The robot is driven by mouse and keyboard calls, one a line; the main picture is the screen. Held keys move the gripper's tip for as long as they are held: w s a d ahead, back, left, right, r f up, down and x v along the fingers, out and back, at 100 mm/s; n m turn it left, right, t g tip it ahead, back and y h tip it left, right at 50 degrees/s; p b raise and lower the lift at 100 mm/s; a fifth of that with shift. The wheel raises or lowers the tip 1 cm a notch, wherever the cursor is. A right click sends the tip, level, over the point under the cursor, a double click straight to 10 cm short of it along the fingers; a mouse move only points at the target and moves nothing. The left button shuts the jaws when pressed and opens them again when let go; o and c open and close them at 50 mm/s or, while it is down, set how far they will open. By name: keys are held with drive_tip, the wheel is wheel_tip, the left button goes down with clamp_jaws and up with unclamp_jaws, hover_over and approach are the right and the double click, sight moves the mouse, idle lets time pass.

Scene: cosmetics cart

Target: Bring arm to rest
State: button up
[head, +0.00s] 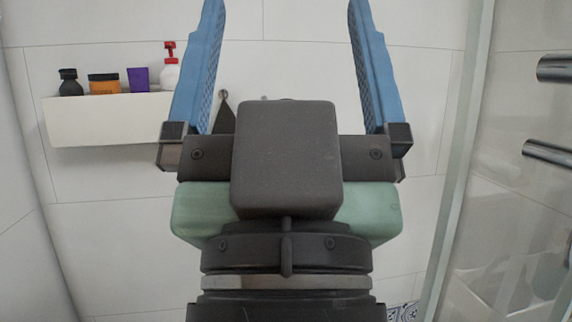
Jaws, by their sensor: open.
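No object is held.
A white wall shelf (100,123) at the left holds a dark bottle (70,83), an orange jar (104,84), a purple box (138,80) and a white bottle with a red pump (169,72). A glass edge (462,150) and metal bars (553,69) are at the right.

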wheel_tip(320, 180, up, 33)
drive_tip(key=p, duration=3)
drive_tip(key=shift+f, duration=0.1)
